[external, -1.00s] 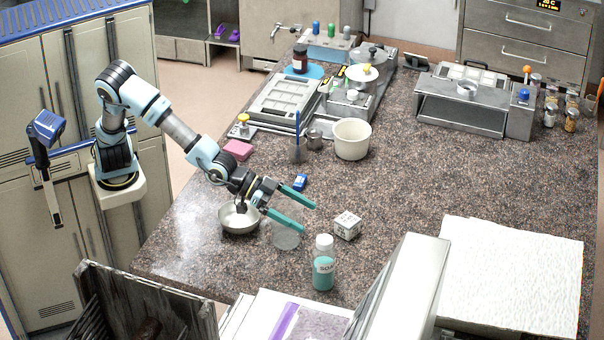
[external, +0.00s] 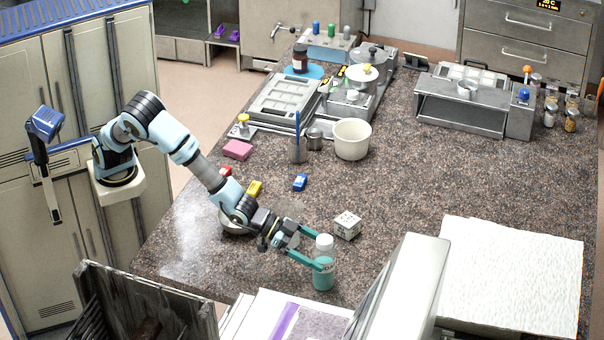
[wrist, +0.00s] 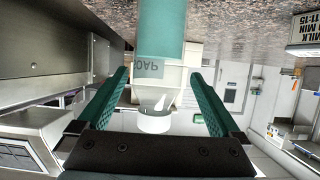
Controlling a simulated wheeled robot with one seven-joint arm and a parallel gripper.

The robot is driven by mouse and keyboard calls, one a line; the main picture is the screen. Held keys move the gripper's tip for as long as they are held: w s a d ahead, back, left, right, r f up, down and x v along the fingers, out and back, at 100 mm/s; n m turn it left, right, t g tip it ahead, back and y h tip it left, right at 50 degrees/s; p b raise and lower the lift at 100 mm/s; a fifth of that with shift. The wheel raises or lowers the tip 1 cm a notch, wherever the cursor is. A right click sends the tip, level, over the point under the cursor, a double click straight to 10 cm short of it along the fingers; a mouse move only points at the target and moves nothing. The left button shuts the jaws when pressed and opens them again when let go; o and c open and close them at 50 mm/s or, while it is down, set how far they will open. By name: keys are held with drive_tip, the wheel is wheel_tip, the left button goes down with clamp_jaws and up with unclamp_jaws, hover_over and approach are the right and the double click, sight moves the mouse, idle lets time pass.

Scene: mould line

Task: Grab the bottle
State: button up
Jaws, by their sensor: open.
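The bottle (external: 323,270) stands upright near the front of the granite table. It has a white cap, a clear upper part and teal contents. In the wrist view the bottle (wrist: 160,45) appears upside down with part of a label, between the two teal fingers. My gripper (external: 319,250) is open, with its fingers reaching to either side of the bottle. In the external view the near finger crosses in front of the bottle's left edge. I cannot tell whether either finger touches it.
A white printed cube (external: 347,225) sits just behind the bottle. A metal bowl (external: 232,222) is partly hidden by my arm. A tall grey metal housing (external: 398,290) stands close to the right, and papers (external: 265,315) lie in front.

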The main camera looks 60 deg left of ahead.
drive_tip(key=shift+p+x, duration=1.15)
drive_tip(key=shift+x, duration=1.4)
drive_tip(key=shift+s+f, duration=0.15)
drive_tip(key=shift+f, duration=0.05)
drive_tip(key=shift+c, duration=0.2)
clamp_jaws()
drive_tip(key=shift+r, duration=0.1)
